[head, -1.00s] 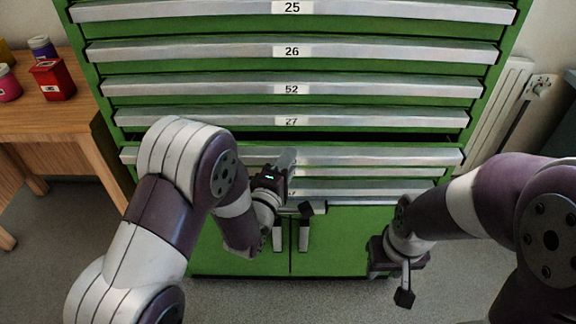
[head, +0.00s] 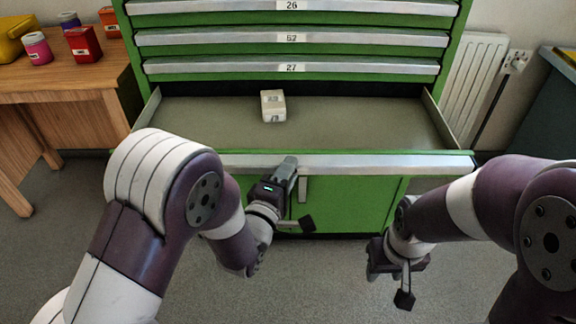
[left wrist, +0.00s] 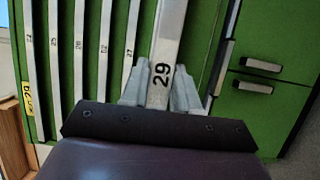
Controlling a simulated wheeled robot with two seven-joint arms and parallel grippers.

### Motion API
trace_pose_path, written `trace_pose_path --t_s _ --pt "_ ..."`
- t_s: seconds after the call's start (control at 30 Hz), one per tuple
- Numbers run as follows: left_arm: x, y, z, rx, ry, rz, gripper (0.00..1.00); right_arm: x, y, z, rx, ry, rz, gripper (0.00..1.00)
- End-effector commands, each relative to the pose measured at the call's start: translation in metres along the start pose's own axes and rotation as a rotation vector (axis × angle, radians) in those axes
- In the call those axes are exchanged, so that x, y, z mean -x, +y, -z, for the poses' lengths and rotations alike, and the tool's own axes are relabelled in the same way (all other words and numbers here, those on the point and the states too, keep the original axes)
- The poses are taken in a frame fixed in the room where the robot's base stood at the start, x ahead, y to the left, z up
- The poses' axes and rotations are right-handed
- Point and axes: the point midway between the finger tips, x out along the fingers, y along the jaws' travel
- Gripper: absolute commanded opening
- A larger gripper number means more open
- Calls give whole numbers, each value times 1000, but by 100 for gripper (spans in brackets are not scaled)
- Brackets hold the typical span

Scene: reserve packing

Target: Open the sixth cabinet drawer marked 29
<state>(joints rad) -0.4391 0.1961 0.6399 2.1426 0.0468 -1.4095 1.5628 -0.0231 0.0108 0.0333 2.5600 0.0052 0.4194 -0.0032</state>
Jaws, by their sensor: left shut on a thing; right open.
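The drawer marked 29 stands pulled out from the green cabinet in the head view; its grey floor (head: 350,120) is bare apart from a small white box (head: 273,106). Its metal handle strip (head: 390,162) runs along the front edge. My left gripper (head: 287,168) is shut on this handle; in the left wrist view its fingers (left wrist: 160,88) sit on both sides of the strip, around the label 29 (left wrist: 162,74). In the head view that label is hidden by the gripper. My right gripper (head: 388,260) is open and empty, low in front of the cabinet's right side.
Shut drawers, including 27 (head: 380,67), are above the open one. Cupboard doors (head: 350,205) are below it. A wooden table (head: 90,75) with several coloured containers stands left. A radiator (head: 470,85) is at the right. Grey floor is clear in front.

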Motion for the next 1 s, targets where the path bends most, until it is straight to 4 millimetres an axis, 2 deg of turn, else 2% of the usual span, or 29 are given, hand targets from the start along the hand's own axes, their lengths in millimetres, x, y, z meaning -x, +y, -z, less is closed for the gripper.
trace_pose_path --t_s 0.03,0.3,0.73,0.77,0.8,0.83,1.0 --pt "6 -6 -2 -1 -1 15 0 -2 0 0 0 0 0 43" --pt "19 -6 -7 0 0 17 0 -3 0 0 0 0 0 43" --pt "21 -6 -8 1 1 18 0 -3 0 0 0 0 0 43" --pt "21 -7 -8 1 1 19 36 -3 0 0 0 0 0 43" --pt "21 -6 -8 1 1 18 49 -3 0 0 0 0 0 43" --pt "21 -6 -8 1 1 17 52 -3 0 0 0 0 0 43" --pt "20 -3 -8 1 1 10 52 -3 0 0 0 0 0 43"
